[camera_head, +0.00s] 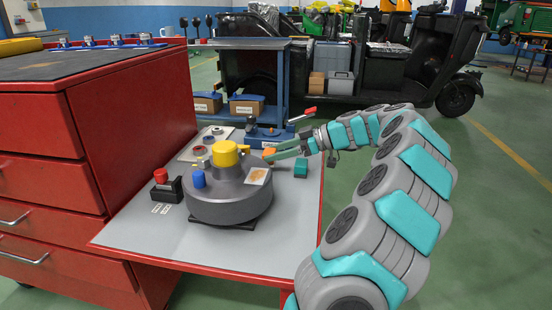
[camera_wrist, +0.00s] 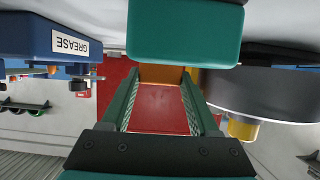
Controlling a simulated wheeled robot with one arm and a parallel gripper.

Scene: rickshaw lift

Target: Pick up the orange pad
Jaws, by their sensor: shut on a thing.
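The orange pad (camera_head: 268,152) is a small block at the far end of my gripper, just right of the yellow cap on the grey round housing. In the wrist view the orange pad (camera_wrist: 160,74) spans the gap between the fingertips. My gripper (camera_head: 273,153) reaches in from the right, above the grey bench top, with its long green fingers shut on the pad. The fingers of my gripper (camera_wrist: 162,78) also show in the wrist view. I cannot tell whether the pad touches anything below it.
The grey round housing (camera_head: 228,203) with its yellow cap (camera_head: 226,153) stands close left of the gripper. A teal block (camera_head: 301,168) sits below the gripper. A red button box (camera_head: 165,187) is at left. A blue GREASE box (camera_wrist: 50,38) shows in the wrist view. The front bench top is clear.

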